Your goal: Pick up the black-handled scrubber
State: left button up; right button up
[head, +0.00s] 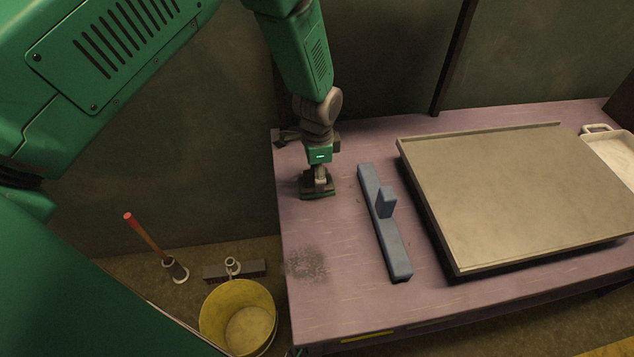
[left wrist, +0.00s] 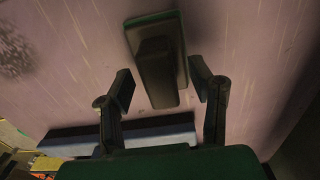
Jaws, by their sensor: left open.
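The black-handled scrubber (head: 318,191) sits near the back left of the purple table (head: 345,310). In the left wrist view its dark handle block (left wrist: 156,72) stands on a green-edged base (left wrist: 150,20). My left gripper (head: 318,176) is just above the scrubber in the head view and hides part of it. In the left wrist view the two fingers of my left gripper (left wrist: 166,86) are spread apart, one to each side of the handle's near end. Gaps show between the fingers and the handle. My right gripper is not in view.
A blue bar with an upright block (head: 392,250) lies right of the scrubber. A large grey tray (head: 520,195) and a white tray (head: 612,158) are farther right. A dark speckled patch (head: 307,265) marks the table. A yellow bucket (head: 238,300) stands on the floor.

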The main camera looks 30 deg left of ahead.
pick_arm(q)
jog(key=shift+d+f, duration=0.15)
jog(key=shift+f, duration=0.2)
jog(key=shift+a, duration=0.25)
jog(key=shift+c, duration=0.4)
jog(key=shift+a+f, duration=0.1)
jog(key=shift+a, duration=0.2)
grip_shut()
jog(key=shift+d+r, duration=0.25)
jog(key=shift+d, duration=0.05)
notch_tip(320, 180, up, 10)
jog(key=shift+a+f, duration=0.1)
jog(key=shift+f, duration=0.1)
